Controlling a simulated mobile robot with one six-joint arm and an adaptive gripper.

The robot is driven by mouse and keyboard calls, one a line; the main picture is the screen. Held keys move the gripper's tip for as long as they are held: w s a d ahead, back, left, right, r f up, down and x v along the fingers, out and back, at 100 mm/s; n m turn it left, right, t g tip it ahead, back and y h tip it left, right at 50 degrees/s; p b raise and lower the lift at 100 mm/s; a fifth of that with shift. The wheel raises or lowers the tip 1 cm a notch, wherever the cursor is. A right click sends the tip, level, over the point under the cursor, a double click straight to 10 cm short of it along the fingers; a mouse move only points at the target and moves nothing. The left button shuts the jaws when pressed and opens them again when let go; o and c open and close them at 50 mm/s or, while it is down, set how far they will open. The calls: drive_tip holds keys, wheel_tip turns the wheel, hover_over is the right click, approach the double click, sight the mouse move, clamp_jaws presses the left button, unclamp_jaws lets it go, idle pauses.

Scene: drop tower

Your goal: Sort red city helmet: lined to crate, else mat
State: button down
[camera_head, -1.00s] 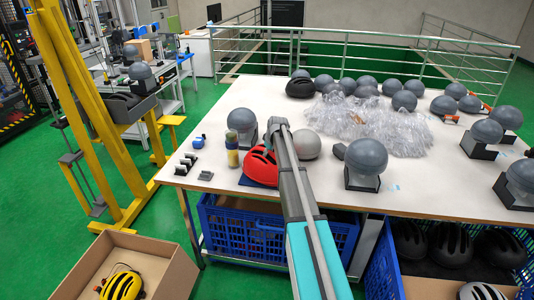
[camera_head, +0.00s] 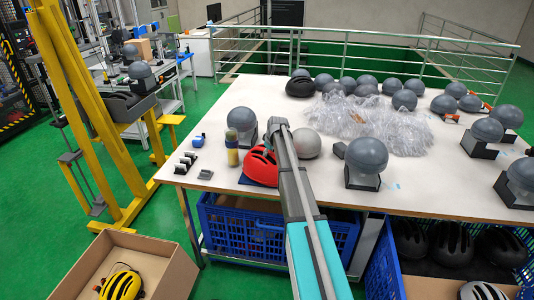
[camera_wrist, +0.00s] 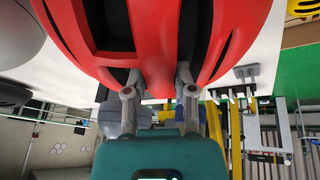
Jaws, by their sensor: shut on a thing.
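A red city helmet (camera_head: 259,167) is at the front left of the white table, low over a small blue mat (camera_head: 245,181). I cannot tell whether it touches the mat. My gripper (camera_wrist: 157,78) is shut on the helmet's edge; in the wrist view the red shell (camera_wrist: 152,28) with dark vents fills the top. In the head view my arm hides the fingers and part of the helmet. The helmet's inside is hidden, so I cannot tell whether it is lined. A blue crate (camera_head: 255,232) stands under the table, another (camera_head: 381,272) at lower right.
Clear plastic wrap (camera_head: 370,125) covers the table's middle. A cardboard box (camera_head: 170,262) with a yellow helmet is at lower left. Dark helmets (camera_head: 450,243) lie at lower right.

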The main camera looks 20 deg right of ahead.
drive_tip(key=shift+c, duration=1.8)
unclamp_jaws()
drive_tip(key=c, duration=0.3)
drive_tip(key=shift+r, duration=0.15)
drive_tip(key=shift+s+r+p, duration=0.1)
drive_tip(key=shift+r+p, duration=3.75)
drive_tip(key=shift+p, duration=0.2)
drive_tip(key=shift+a, duration=0.1)
